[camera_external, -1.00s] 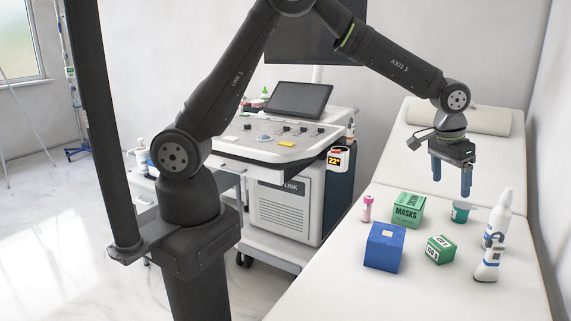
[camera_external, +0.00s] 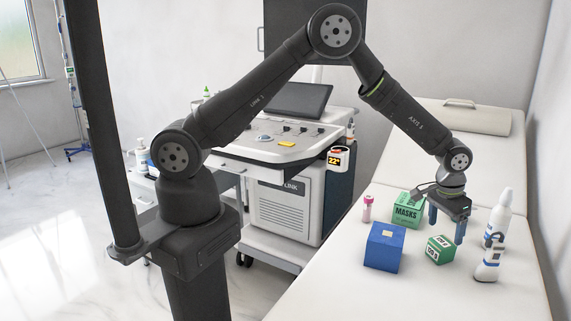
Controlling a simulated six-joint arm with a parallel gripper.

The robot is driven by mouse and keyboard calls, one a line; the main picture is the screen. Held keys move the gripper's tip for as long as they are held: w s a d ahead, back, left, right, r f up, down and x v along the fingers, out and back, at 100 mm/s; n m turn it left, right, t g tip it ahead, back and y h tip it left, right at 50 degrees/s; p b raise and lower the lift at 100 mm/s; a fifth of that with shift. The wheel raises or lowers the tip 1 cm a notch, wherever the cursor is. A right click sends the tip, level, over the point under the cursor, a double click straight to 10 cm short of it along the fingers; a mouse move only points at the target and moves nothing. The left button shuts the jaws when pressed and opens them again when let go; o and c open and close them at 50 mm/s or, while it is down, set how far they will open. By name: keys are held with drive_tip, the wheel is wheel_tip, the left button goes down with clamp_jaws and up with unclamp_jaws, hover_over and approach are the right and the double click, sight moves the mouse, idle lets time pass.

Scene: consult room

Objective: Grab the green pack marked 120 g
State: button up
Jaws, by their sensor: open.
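A small green pack (camera_external: 440,250) with white label panels lies on the white couch, right of the blue box. Its dark marking is too small to read surely. My gripper (camera_external: 446,228) is open and empty, pointing down just above and behind the pack, its two blue-grey fingers apart. The right finger comes down close to the pack's upper right edge; I cannot tell whether they touch. A larger green box marked MASKS (camera_external: 404,211) stands behind the pack to the left, close to the left finger.
A blue box (camera_external: 384,248) stands left of the pack. A pink-capped tube (camera_external: 367,208) is behind it. White bottles (camera_external: 489,262) stand close on the right. The couch (camera_external: 400,296) is clear in front. A console (camera_external: 286,205) stands beyond the couch's left side.

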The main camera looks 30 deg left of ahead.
sight(443, 241)
drive_tip(key=shift+d+f, duration=0.15)
drive_tip(key=shift+f, duration=1.65)
drive_tip(key=shift+d+f, duration=0.15)
drive_tip(key=shift+f, duration=1.6)
drive_tip(key=shift+c, duration=0.4)
drive_tip(key=c, duration=1)
